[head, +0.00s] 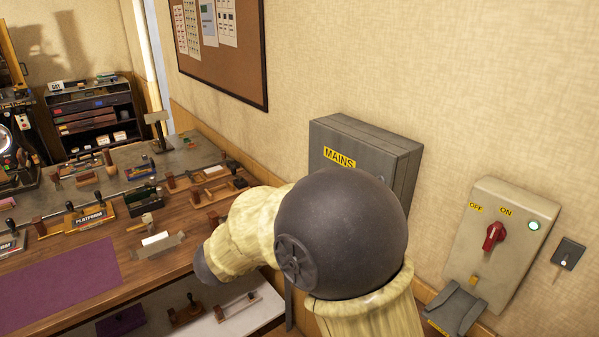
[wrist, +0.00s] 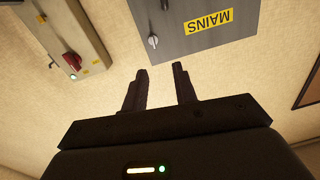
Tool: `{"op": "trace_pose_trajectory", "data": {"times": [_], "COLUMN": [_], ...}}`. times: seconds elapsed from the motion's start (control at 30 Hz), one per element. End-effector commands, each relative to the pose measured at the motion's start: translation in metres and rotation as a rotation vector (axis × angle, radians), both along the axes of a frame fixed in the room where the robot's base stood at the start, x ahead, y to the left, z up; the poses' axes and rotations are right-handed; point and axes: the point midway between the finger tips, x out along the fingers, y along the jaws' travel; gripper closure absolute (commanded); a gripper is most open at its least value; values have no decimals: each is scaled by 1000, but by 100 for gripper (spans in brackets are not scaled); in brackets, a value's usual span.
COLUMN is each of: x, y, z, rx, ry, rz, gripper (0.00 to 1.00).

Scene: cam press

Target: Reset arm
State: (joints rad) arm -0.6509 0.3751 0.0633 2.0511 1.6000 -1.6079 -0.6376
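My arm crosses the middle of the head view, in a cream sleeve with a dark round joint; my gripper is hidden there. In the wrist view my gripper (wrist: 158,88) shows two dark fingers spread apart, with nothing between them. Its fingertips point toward the wall below the grey MAINS box (wrist: 195,22), which appears upside down. The MAINS box (head: 400,160) also shows in the head view, partly behind my arm. The gripper appears apart from the box and the wall.
A switch box (head: 510,235) with a red knob and green light is on the wall at right. The wooden workbench (head: 140,255) at left holds several stamps and tools. A cork board (head: 225,45) hangs above. A shelf unit (head: 92,110) stands at the back.

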Motion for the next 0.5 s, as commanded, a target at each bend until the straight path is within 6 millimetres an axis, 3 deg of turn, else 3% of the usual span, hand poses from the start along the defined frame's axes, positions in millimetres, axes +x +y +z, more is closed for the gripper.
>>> {"op": "trace_pose_trajectory", "data": {"times": [0.3, 0.5], "x": [58, 65], "y": [-15, -16], "z": [-16, -43], "rx": [140, 233], "ry": [34, 174], "rz": [389, 630], "gripper": [72, 72]}}
